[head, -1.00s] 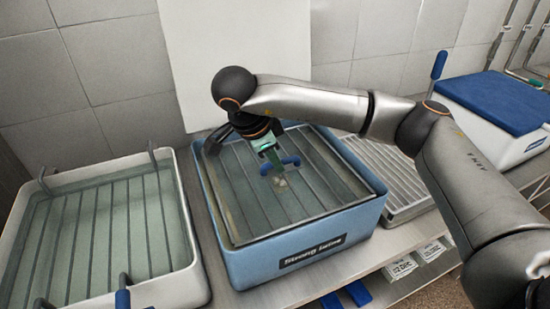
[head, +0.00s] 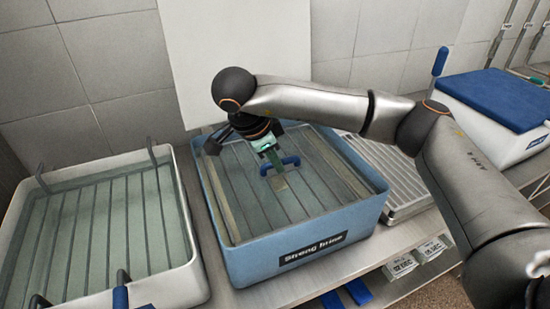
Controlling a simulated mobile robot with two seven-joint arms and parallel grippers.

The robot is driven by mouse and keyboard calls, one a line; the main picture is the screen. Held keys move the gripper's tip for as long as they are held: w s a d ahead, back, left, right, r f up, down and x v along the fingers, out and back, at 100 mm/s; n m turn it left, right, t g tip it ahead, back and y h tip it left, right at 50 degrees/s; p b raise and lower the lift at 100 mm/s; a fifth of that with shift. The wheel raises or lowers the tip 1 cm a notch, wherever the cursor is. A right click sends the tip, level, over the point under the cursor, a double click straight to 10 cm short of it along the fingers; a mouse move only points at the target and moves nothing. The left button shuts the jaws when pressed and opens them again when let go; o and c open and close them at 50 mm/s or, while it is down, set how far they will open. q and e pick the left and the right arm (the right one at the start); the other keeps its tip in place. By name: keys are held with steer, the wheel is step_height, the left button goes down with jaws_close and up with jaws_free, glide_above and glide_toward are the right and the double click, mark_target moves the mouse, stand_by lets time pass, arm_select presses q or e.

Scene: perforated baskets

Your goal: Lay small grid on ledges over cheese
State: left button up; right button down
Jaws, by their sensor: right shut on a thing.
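The blue tub (head: 240,262) with a dark label stands in the middle, holding greenish liquid. The small grid (head: 238,190), a frame of parallel slats with a blue handle (head: 290,161), lies level inside the tub, just below the rim. My right gripper (head: 275,163) is over the middle of the grid, shut on its handle. I cannot make out any cheese beneath the slats. My left gripper is not in view.
A white tub (head: 170,285) with a slatted grid and grey hooks stands at the left. A slatted metal rack (head: 385,175) is right of the blue tub. A white box with a blue lid (head: 495,98) is at the far right. A tiled wall closes off the back.

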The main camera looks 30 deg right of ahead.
stand_by(0.3)
steer(key=shift+c, duration=1.3)
jaws_free()
step_height(320, 180, up, 10)
steer(key=p, duration=0.6)
steer(key=shift+p, duration=0.3)
stand_by(0.5)
steer(key=shift+s+f, duration=0.1)
